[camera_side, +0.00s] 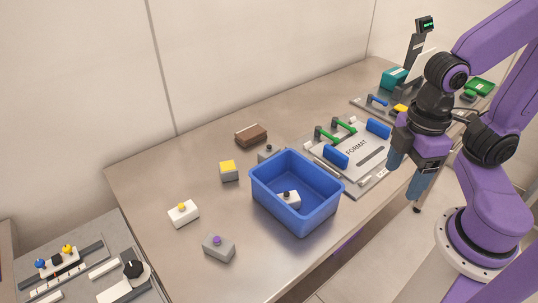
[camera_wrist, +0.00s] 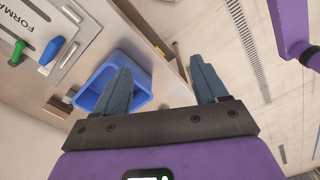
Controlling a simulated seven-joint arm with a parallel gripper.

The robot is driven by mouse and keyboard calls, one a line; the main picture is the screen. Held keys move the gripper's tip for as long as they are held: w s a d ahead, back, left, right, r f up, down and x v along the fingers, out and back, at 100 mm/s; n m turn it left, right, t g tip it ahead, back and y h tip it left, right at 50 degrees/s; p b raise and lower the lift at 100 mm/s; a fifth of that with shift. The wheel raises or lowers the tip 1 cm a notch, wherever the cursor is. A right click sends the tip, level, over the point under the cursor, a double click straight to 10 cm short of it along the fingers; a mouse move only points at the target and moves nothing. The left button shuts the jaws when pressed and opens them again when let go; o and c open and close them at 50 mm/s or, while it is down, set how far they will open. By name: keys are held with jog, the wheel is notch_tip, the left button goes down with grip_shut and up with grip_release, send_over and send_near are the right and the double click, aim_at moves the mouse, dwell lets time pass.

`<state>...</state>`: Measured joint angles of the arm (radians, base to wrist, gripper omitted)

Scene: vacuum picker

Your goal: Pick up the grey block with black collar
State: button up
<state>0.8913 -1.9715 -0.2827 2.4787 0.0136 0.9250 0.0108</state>
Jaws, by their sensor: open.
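A grey block with a black top piece (camera_side: 265,156) stands on the steel table just behind the blue bin (camera_side: 262,197); the bin's rim hides part of it. I cannot make it out clearly in the wrist view. My gripper (camera_side: 406,174) is open and empty, off to the right, beyond the table's front edge and well away from the block. In the wrist view its two blue-grey fingers (camera_wrist: 160,70) are spread apart with nothing between them, and the left one overlaps the bin (camera_wrist: 101,66).
A white block with a black knob (camera_side: 289,198) lies in the bin. Around it stand a brown block (camera_side: 251,135), a yellow-topped grey block (camera_side: 228,170), a white block with yellow knob (camera_side: 184,214) and a purple-knobbed grey block (camera_side: 219,248). A FORMAT plate (camera_side: 367,166) lies right of the bin.

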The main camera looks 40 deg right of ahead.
jog(key=w+a+r+m+g, duration=0.1)
jog(key=w+a+m+g, duration=0.1)
jog(key=w+a+m, duration=0.3)
jog(key=m+g+y, duration=0.3)
jog(key=m+y, duration=0.5)
jog(key=m, duration=0.9)
send_over(271, 148)
jog(key=s, duration=0.2)
notch_tip(271, 148, down, 9)
jog(key=w+d+f+m+t+y, duration=0.2)
jog(key=d+f+m+y, duration=0.15)
jog(key=d, duration=0.35)
jog(key=w+d+f+m+t+y, duration=0.1)
jog(key=w+d+f+m+y, duration=0.2)
jog(key=d, duration=0.4)
jog(key=shift+h, duration=0.65)
jog(key=x, duration=1.2)
jog(key=shift+s+a+f, duration=0.15)
jog(key=shift+s+f, duration=0.15)
jog(key=shift+f, duration=0.1)
jog(key=shift+f+x, duration=0.2)
jog(key=shift+x, duration=2.45)
jog(key=shift+w, duration=0.2)
jog(key=c, duration=1.1)
